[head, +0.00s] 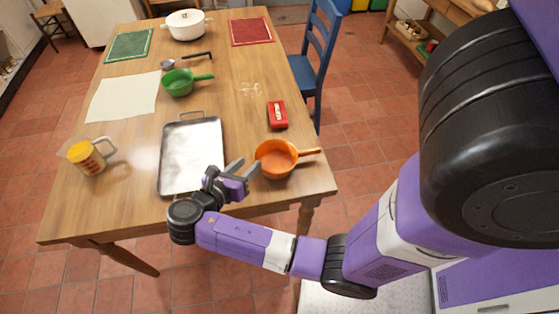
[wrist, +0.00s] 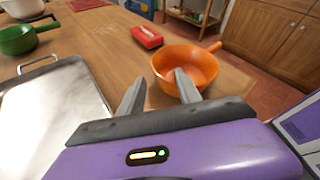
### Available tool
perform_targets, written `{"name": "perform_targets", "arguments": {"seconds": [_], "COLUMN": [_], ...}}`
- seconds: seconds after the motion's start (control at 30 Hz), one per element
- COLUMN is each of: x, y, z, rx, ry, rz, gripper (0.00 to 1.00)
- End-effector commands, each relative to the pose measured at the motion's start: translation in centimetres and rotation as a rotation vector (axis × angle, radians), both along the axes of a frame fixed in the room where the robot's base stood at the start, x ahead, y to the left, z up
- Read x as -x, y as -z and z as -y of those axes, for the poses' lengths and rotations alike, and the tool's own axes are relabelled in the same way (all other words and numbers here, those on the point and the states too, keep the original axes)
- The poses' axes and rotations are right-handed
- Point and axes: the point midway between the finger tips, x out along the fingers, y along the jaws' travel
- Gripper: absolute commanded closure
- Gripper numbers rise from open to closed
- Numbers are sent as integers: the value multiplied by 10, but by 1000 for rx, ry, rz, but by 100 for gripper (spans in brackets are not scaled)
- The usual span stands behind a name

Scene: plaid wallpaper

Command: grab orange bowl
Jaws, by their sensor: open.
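The orange bowl (head: 278,158) has a stick handle pointing right and sits on the wooden table near its front right corner. In the wrist view the orange bowl (wrist: 187,67) lies just beyond the fingertips, and one finger overlaps its near side. My gripper (head: 244,167) is open, just left of the bowl, with nothing between its fingers. In the wrist view my gripper (wrist: 158,82) has its fingers apart, the right one in front of the bowl and the left one over bare table. I cannot tell whether a finger touches the bowl.
A metal tray (head: 190,150) lies left of my gripper. A red box (head: 277,115) sits behind the bowl. A blue chair (head: 318,55) is at the table's right side.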

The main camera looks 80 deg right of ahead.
Motion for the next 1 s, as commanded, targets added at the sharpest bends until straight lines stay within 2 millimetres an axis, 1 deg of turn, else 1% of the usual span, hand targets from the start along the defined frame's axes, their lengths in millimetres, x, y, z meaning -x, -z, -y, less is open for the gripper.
{"name": "perform_targets", "arguments": {"seconds": [0.03,0.13,0.2,0.43,0.6,0.7,0.83,1.0], "x": [4,7,8,11,14,17,18,18], "y": [4,9,12,17,25,30,32,33], "z": [9,22,30,43,67,78,84,84], "rx": [0,0,0,0,-1,-1,-1,-1], "ry": [4,2,3,1,2,1,0,-1], "rz": [-1,0,1,2,3,2,4,4], "gripper": [59,59,59,59,59,59,59,59]}}
